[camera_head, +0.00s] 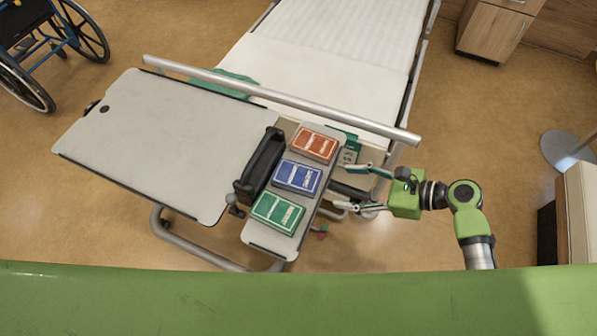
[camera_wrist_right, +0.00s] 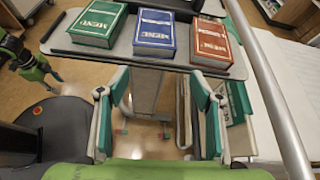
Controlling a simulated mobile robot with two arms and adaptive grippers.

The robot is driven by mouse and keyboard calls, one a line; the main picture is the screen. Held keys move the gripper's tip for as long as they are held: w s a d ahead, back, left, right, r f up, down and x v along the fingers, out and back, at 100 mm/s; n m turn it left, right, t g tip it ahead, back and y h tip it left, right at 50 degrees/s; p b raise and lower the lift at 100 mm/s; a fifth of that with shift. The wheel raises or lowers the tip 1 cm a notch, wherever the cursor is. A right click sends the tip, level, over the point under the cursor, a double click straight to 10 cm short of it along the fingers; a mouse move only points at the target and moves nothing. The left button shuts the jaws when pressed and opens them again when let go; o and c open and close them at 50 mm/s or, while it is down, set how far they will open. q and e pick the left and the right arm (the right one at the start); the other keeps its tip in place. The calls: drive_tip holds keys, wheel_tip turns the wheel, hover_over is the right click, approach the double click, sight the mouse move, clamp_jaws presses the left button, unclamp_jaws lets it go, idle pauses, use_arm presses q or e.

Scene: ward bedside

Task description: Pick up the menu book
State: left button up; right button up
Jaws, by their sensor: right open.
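The green menu book (camera_head: 278,212) lies flat at the near end of the narrow side tray (camera_head: 265,242). In the right wrist view the green book (camera_wrist_right: 97,22) shows "MENU" on its cover, at the upper left. A blue book (camera_head: 297,177) and a red book (camera_head: 315,144) lie beside it in a row; they also show in the wrist view, blue (camera_wrist_right: 155,33) and red (camera_wrist_right: 211,44). My right gripper (camera_head: 342,187) is open and empty, just right of the tray, its fingers pointing towards it. My left gripper does not show in the head view.
A black case-like bar (camera_head: 260,165) stands left of the books. The larger grey tabletop (camera_head: 165,135) is mostly bare. A metal rail (camera_head: 280,97) crosses behind, before the bed (camera_head: 335,60). Green-and-white items (camera_head: 349,147) sit below the tray near the red book.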

drive_tip(key=y, duration=0.1)
approach(297, 175)
drive_tip(key=x, duration=0.3)
drive_tip(key=p+x, duration=0.1)
drive_tip(key=shift+a+r, duration=0.3)
drive_tip(key=shift+a, duration=0.1)
drive_tip(key=shift+d+f+x, duration=0.1)
drive_tip(key=shift+f+x, duration=0.1)
drive_tip(key=shift+x, duration=1.2)
drive_tip(key=shift+d+f+x, duration=0.1)
drive_tip(key=shift+f+x, duration=0.1)
drive_tip(key=shift+x, duration=1.25)
drive_tip(key=c, duration=1)
